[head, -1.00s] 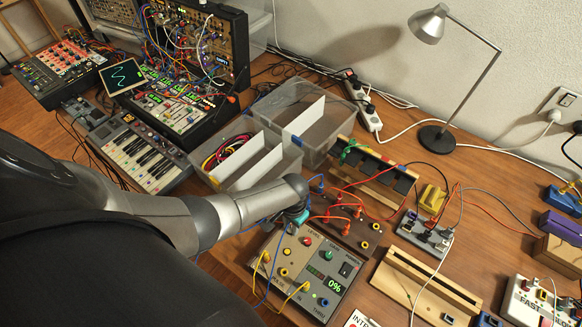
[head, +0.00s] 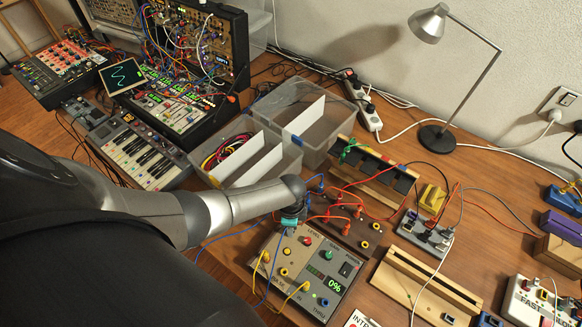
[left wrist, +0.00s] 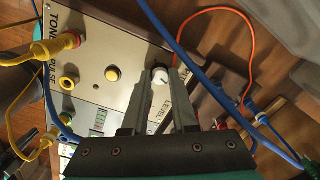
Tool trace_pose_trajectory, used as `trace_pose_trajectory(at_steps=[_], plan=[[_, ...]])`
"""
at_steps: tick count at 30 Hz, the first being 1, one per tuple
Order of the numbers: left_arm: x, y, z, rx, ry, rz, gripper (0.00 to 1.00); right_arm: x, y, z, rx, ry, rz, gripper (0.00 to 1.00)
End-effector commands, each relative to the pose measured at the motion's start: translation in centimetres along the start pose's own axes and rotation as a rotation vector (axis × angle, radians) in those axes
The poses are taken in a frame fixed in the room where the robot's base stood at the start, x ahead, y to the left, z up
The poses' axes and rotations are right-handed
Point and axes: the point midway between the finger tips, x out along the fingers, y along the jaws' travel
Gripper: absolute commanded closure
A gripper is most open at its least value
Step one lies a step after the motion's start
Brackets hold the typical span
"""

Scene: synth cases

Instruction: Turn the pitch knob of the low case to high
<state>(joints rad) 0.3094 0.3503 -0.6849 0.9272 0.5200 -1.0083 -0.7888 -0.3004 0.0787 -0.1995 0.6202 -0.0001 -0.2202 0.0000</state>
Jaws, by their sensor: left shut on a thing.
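The low beige case (head: 327,302) stands at the front of the table, with a red knob (head: 308,241), a green knob (head: 328,255) and a display (head: 335,285) reading 0%. My left gripper (head: 290,224) reaches down over its far left corner. In the left wrist view my left gripper (left wrist: 161,84) is shut on a grey knob (left wrist: 160,73) with a pale top. In the head view my gripper hides this knob. My right gripper is not in view.
Yellow cables (head: 259,268) plug into the case's left side, and a blue cable (left wrist: 185,55) crosses close to my fingers. A brown case with orange plugs (head: 357,228) stands just behind. A wooden rack (head: 425,290) stands to the right.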

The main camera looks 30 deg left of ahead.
Motion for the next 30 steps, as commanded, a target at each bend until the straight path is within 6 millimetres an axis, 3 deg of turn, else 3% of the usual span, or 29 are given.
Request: trace_pose_trajectory(at_steps=[30], plan=[[0.1, -0.1, 0.3, 0.968, 0.028, 0.000, 1.00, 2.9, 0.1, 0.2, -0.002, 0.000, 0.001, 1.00]])
